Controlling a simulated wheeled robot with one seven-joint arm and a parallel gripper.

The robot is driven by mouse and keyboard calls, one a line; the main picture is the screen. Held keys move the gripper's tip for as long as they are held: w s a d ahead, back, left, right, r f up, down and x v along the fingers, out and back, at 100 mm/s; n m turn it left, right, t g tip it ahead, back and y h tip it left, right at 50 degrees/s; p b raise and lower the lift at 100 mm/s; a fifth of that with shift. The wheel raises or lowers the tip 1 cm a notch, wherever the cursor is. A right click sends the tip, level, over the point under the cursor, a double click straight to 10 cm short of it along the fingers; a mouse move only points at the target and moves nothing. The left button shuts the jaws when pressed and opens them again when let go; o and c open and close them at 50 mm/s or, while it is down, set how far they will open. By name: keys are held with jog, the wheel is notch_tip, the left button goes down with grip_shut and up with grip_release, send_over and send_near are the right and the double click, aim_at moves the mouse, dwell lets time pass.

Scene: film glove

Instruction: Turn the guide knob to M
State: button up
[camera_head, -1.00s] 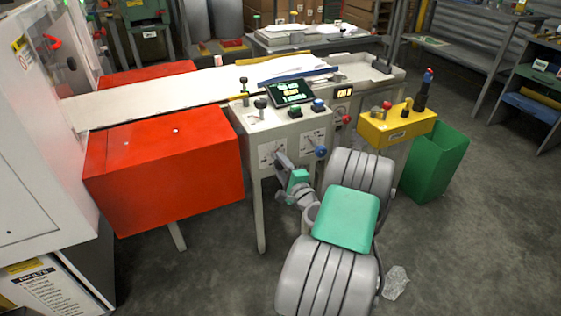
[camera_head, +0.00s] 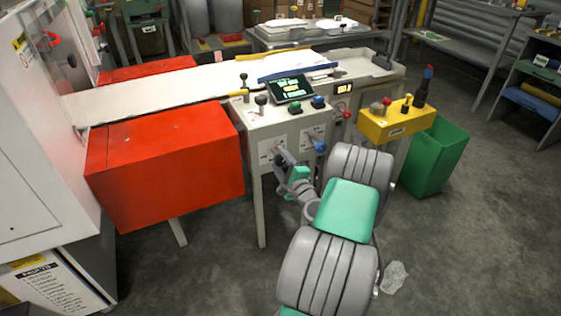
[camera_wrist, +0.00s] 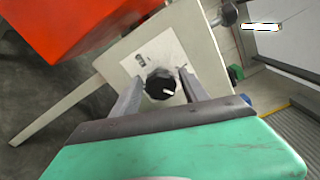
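A black round knob (camera_wrist: 161,84) with a white pointer mark sits on a white label plate (camera_wrist: 136,66) in the wrist view. The pointer mark lies toward the knob's lower right there. Letters on the plate are too small to read. My gripper (camera_wrist: 160,76) is open, with one finger on each side of the knob; small gaps seem to show. In the head view my gripper (camera_head: 281,157) is at the left dial plate (camera_head: 265,151) on the machine's front panel, and it hides the knob.
A blue knob (camera_head: 319,147) sits on the right dial plate, close beside my gripper. Above are a lit display (camera_head: 292,89) and several small controls. A red-orange guard (camera_head: 165,165) is to the left. A yellow control box (camera_head: 397,126) and green bin (camera_head: 436,160) are to the right.

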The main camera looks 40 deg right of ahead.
jog(key=shift+o, duration=0.5)
jog(key=shift+s, duration=0.1)
jog(key=v, duration=0.7)
jog(key=shift+s, duration=0.3)
jog(key=shift+a+r, duration=0.1)
jog(key=shift+a, duration=0.05)
